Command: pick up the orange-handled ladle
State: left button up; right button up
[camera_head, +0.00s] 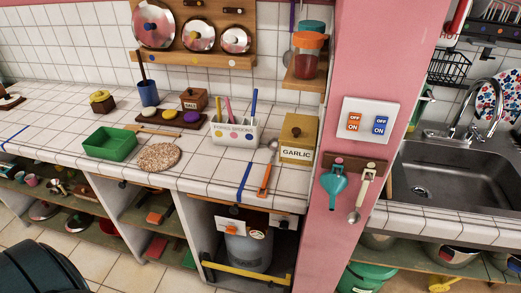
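The orange-handled ladle (264,180) lies on the white tiled counter, just left of the garlic box. Its orange handle points toward the counter's front edge, and its metal end points back toward the wall. A blue strip (244,183) runs along the counter to its left, apart from the handle. Neither of my grippers is in view.
The garlic box (299,138) and pink wall post (346,170) stand to the ladle's right. A spoon holder (233,131) is behind left. A round cork mat (159,157) and green tray (110,143) lie further left. Open shelves are below.

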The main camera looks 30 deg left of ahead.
aim_at(272, 144)
jog(key=k+j, duration=0.1)
jog(key=j, duration=0.25)
jog(key=k+j+z, duration=0.1)
jog(key=j, duration=0.3)
jog(key=k+j, duration=0.15)
jog(key=j, duration=0.2)
jog(key=k+j+z, duration=0.1)
jog(key=j, duration=0.25)
jog(key=k+j, duration=0.15)
jog(key=j, duration=0.2)
